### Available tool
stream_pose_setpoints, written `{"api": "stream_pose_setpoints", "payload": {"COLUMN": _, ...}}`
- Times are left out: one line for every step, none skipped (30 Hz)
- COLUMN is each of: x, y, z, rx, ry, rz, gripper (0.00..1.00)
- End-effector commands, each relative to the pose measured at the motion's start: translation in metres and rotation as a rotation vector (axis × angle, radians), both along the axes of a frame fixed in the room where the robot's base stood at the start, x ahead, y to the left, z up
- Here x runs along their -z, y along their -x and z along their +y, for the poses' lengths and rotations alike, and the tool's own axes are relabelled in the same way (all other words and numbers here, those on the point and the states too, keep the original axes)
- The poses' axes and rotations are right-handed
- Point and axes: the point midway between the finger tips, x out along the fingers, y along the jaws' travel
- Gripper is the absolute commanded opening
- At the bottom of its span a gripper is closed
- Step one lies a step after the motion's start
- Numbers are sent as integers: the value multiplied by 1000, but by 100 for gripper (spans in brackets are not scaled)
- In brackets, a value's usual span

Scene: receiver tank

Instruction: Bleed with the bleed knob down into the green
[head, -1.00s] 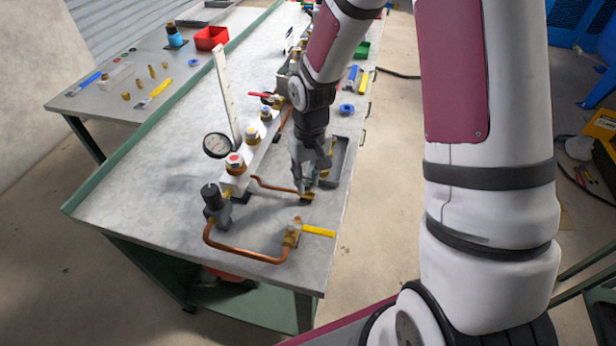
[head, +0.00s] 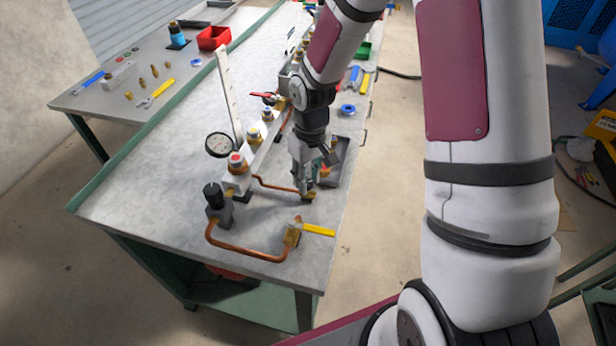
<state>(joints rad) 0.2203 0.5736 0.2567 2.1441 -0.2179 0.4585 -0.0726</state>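My gripper (head: 305,192) points down over the right part of the bench, at the end of a thin copper pipe (head: 275,187). A small brass fitting (head: 308,199) shows just under its fingertips. The bleed knob is probably there, but the fingers hide it. I cannot tell whether they are closed on it or only around it.
A black-knobbed regulator (head: 214,200) and a thicker copper pipe (head: 245,250) lead to a yellow-handled valve (head: 318,230) in front of my gripper. A grey tray (head: 342,160) is close behind it. A tall white strip (head: 228,95) rises behind the gauge. The bench's left surface is clear.

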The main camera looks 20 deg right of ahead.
Motion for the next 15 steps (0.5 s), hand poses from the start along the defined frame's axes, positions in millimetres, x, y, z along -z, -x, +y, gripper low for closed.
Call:
{"api": "stream_pose_setpoints", "payload": {"x": 0, "y": 0, "z": 0, "rx": 0, "ry": 0, "rz": 0, "gripper": 44}}
{"api": "stream_pose_setpoints", "payload": {"x": 0, "y": 0, "z": 0, "rx": 0, "ry": 0, "rz": 0, "gripper": 44}}
{"api": "stream_pose_setpoints", "payload": {"x": 0, "y": 0, "z": 0, "rx": 0, "ry": 0, "rz": 0, "gripper": 44}}
{"api": "stream_pose_setpoints", "payload": {"x": 0, "y": 0, "z": 0, "rx": 0, "ry": 0, "rz": 0, "gripper": 44}}
{"api": "stream_pose_setpoints", "payload": {"x": 0, "y": 0, "z": 0, "rx": 0, "ry": 0, "rz": 0, "gripper": 44}}
{"api": "stream_pose_setpoints", "payload": {"x": 0, "y": 0, "z": 0, "rx": 1, "ry": 0, "rz": 1, "gripper": 44}}
{"api": "stream_pose_setpoints", "payload": {"x": 0, "y": 0, "z": 0, "rx": 0, "ry": 0, "rz": 1, "gripper": 44}}
{"api": "stream_pose_setpoints", "payload": {"x": 0, "y": 0, "z": 0, "rx": 1, "ry": 0, "rz": 1, "gripper": 44}}
{"api": "stream_pose_setpoints", "payload": {"x": 0, "y": 0, "z": 0, "rx": 1, "ry": 0, "rz": 1, "gripper": 44}}
{"api": "stream_pose_setpoints", "payload": {"x": 0, "y": 0, "z": 0, "rx": 1, "ry": 0, "rz": 1, "gripper": 44}}
{"api": "stream_pose_setpoints", "payload": {"x": -1, "y": 0, "z": 0, "rx": 1, "ry": 0, "rz": 1, "gripper": 44}}
{"api": "stream_pose_setpoints", "payload": {"x": -3, "y": 0, "z": 0, "rx": 1, "ry": 0, "rz": 0, "gripper": 44}}
{"api": "stream_pose_setpoints", "payload": {"x": -5, "y": 0, "z": 0, "rx": 2, "ry": 0, "rz": -1, "gripper": 44}}
{"api": "stream_pose_setpoints", "payload": {"x": -8, "y": 0, "z": -1, "rx": 2, "ry": 1, "rz": -1, "gripper": 44}}
{"api": "stream_pose_setpoints", "payload": {"x": -13, "y": -1, "z": -1, "rx": 3, "ry": 0, "rz": -2, "gripper": 44}}
